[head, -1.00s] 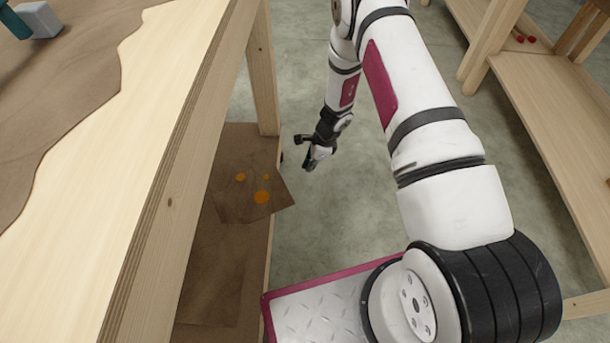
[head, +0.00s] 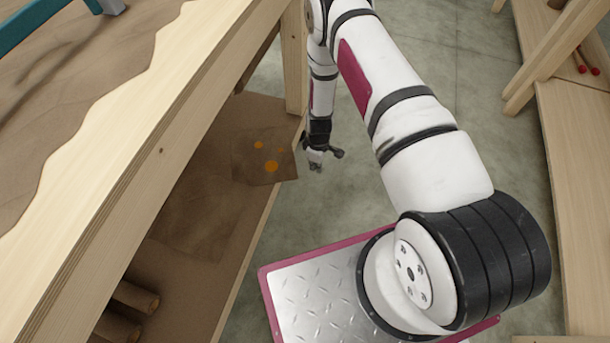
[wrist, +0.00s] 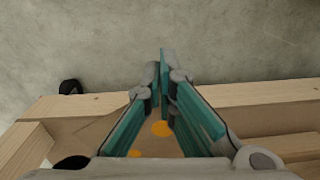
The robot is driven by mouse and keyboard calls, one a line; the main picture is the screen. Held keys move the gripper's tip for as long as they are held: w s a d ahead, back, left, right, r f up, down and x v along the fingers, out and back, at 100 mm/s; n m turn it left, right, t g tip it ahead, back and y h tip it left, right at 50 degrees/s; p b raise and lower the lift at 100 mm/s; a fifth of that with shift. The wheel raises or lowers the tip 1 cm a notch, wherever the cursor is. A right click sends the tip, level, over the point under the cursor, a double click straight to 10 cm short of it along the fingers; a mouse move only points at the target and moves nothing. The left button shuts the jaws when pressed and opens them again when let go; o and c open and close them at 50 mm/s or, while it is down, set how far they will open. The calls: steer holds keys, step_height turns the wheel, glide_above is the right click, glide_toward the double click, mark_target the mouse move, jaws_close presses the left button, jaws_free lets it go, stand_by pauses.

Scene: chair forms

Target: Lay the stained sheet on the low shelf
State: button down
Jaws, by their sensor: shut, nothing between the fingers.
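The stained sheet (head: 250,168) is brown with orange spots. It lies on the low shelf (head: 190,222) under the workbench, near the far leg, with one corner sticking out past the shelf's front edge. My gripper (head: 316,166) is shut and empty, just outside that edge, to the right of the sheet and apart from it in the head view. In the wrist view my gripper (wrist: 165,72) shows its teal fingers, and orange spots of the sheet show between and beside them. The fingers hide part of the sheet there.
Brown rolls (head: 136,297) lie at the shelf's near end. The workbench top (head: 165,85) overhangs the shelf, and its far leg (head: 295,60) stands close to my arm. Another wooden bench (head: 575,170) with red-tipped items is at right. Concrete floor (head: 440,80) is open between them.

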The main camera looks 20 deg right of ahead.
mark_target(288, 171)
steer(key=w+a+f+b, duration=0.2)
steer(key=a+f+b, duration=0.1)
steer(key=f, duration=0.7)
steer(key=shift+w+b, duration=0.3)
steer(key=shift+b, duration=0.2)
steer(key=shift+a, duration=0.15)
steer(key=w+a+b, duration=0.3)
steer(key=a+b, duration=0.1)
steer(key=shift+w+a+f, duration=0.15)
steer(key=shift+w, duration=0.2)
steer(key=shift+w+a+b, duration=0.4)
steer(key=shift+a+b, duration=0.05)
steer(key=shift+a, duration=0.1)
